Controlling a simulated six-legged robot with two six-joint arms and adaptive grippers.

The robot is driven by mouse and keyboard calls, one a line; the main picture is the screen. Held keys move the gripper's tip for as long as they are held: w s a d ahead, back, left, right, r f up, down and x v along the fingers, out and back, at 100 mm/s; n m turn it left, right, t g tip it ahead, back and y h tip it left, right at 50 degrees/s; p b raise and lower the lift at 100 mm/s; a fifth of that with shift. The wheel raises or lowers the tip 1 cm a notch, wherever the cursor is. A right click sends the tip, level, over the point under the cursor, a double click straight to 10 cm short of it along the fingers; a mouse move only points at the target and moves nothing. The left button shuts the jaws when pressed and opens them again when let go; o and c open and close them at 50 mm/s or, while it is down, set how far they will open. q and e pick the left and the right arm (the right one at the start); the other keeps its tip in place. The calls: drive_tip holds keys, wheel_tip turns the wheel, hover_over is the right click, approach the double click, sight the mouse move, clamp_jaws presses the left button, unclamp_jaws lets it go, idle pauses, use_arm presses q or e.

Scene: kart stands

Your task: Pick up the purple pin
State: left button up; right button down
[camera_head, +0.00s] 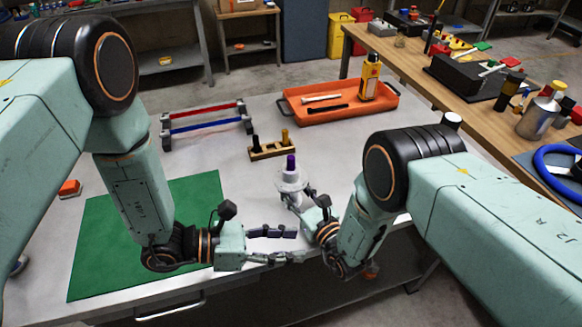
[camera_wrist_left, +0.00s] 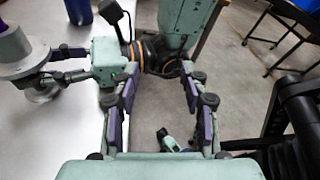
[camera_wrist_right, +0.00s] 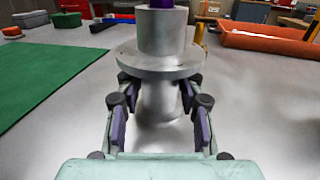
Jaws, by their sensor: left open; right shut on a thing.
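The purple pin (camera_head: 291,163) stands upright in the top of a silver flanged holder (camera_head: 291,182) near the bench's front. Only its lower part shows in the right wrist view (camera_wrist_right: 161,3). My right gripper (camera_head: 294,201) is shut on the holder's neck, below the wide flange; its fingers flank the neck in the right wrist view (camera_wrist_right: 158,108). My left gripper (camera_head: 297,244) is open and empty at the bench's front edge, below the holder in the head view. In the left wrist view nothing is between its fingers (camera_wrist_left: 160,95).
A wooden block (camera_head: 272,152) with a black and a yellow pin stands behind the holder. An orange tray (camera_head: 340,113) with a bottle is farther back. A rack with red and blue bars (camera_head: 205,120) stands left. A green mat (camera_head: 105,225) lies at left.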

use_arm(q)
drive_tip(key=w+a+r+n+t, duration=0.1)
drive_tip(key=w+a+n+t, duration=0.15)
drive_tip(key=w+t, duration=0.35)
drive_tip(key=n+t+y, duration=0.3)
drive_tip(key=t, duration=0.2)
approach(288, 163)
drive_tip(key=x, duration=1.1)
drive_tip(key=shift+s, duration=0.1)
clamp_jaws()
